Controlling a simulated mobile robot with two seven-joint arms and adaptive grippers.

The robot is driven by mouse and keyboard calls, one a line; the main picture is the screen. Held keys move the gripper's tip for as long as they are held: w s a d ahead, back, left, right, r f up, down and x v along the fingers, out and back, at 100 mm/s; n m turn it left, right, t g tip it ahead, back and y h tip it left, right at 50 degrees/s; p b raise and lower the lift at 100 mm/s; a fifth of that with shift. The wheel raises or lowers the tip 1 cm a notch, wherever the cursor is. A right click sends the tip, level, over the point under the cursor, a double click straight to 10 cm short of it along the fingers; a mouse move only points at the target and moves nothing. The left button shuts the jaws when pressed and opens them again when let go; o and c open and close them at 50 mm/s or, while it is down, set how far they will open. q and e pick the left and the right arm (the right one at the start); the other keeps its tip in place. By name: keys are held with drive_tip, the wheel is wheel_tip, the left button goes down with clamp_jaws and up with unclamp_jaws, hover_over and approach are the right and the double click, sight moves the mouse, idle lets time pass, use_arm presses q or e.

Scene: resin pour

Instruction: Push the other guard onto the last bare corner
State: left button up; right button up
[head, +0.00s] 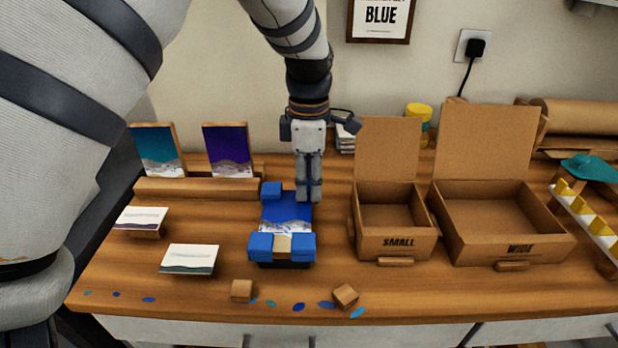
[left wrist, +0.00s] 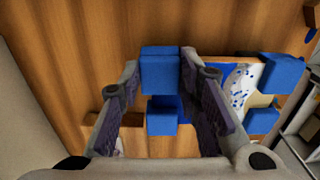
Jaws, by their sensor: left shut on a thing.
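A small blue and white painted panel (head: 285,212) lies on the wooden table. Blue guards sit at its back left corner (head: 271,190), front left corner (head: 260,246) and front right corner (head: 303,246). My left gripper (head: 309,196) points down at the back right corner. In the left wrist view its fingers are shut on a blue guard (left wrist: 160,70). That guard is beside the panel's back edge, level with the back left guard (left wrist: 161,117); I cannot tell whether it is fully seated. In the head view the fingers hide it. My right gripper is not in view.
Open cardboard boxes marked SMALL (head: 395,222) and WIDE (head: 505,225) stand to the right. Two painted panels stand in a wooden rack (head: 198,187) at the back left. Cards (head: 189,259), wooden blocks (head: 345,294) and blue chips lie left and in front.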

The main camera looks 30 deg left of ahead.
use_arm(q)
drive_tip(key=shift+s, duration=0.15)
drive_tip(key=o, duration=0.8)
drive_tip(key=shift+o, duration=0.2)
drive_tip(key=shift+r+p, duration=0.4)
drive_tip(key=shift+r, duration=3.55)
clamp_jaws()
